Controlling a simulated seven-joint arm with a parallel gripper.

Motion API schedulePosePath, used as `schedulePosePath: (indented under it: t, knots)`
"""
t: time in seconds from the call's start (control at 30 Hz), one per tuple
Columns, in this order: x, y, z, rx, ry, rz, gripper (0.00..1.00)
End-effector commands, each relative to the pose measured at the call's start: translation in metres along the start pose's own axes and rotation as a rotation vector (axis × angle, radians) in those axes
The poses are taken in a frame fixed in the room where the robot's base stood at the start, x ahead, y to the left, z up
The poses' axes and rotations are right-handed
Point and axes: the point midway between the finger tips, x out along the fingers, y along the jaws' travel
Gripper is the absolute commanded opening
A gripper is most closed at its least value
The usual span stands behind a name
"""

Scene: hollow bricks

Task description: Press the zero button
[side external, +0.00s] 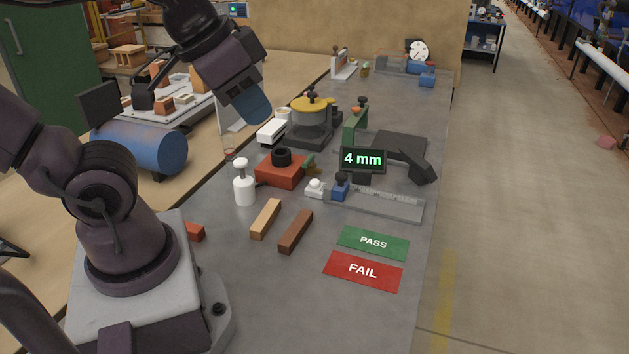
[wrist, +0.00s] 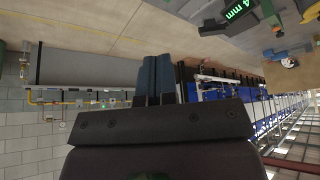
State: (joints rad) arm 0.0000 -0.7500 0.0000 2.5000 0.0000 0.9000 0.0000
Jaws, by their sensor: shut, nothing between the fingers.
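A dark display (side external: 362,159) reading "4 mm" in green stands on the grey bench. In front of it is a grey measuring rail (side external: 385,204) with a blue slider (side external: 341,185). A white round-topped button (side external: 315,186) sits at the rail's left end; I cannot read a zero label on it. My gripper (side external: 262,115) is raised above the back left of the bench, up and left of the display and clear of the button. Its blue fingers are shut together and empty, as the wrist view also shows (wrist: 158,75). The display is at the wrist view's top edge (wrist: 238,9).
A yellow-topped instrument (side external: 313,105), a red block with a black knob (side external: 280,168) and a white bottle (side external: 243,184) stand left of the rail. Tan (side external: 266,218) and brown (side external: 295,231) bars lie in front, beside green PASS (side external: 373,243) and red FAIL (side external: 363,271) plates.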

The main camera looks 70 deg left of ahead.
Motion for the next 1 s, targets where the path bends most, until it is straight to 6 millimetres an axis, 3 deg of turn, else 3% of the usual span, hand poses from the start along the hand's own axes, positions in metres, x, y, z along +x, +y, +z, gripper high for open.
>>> schedulePosePath:
  t: [0.57,0.77,1.0]
  knots:
    - [0.007,-0.006,0.002,-0.025,-0.034,-0.013,0.0]
    - [0.038,-0.029,0.004,-0.105,-0.188,-0.051,0.0]
    - [0.09,-0.084,-0.009,-0.152,-0.28,-0.15,0.0]
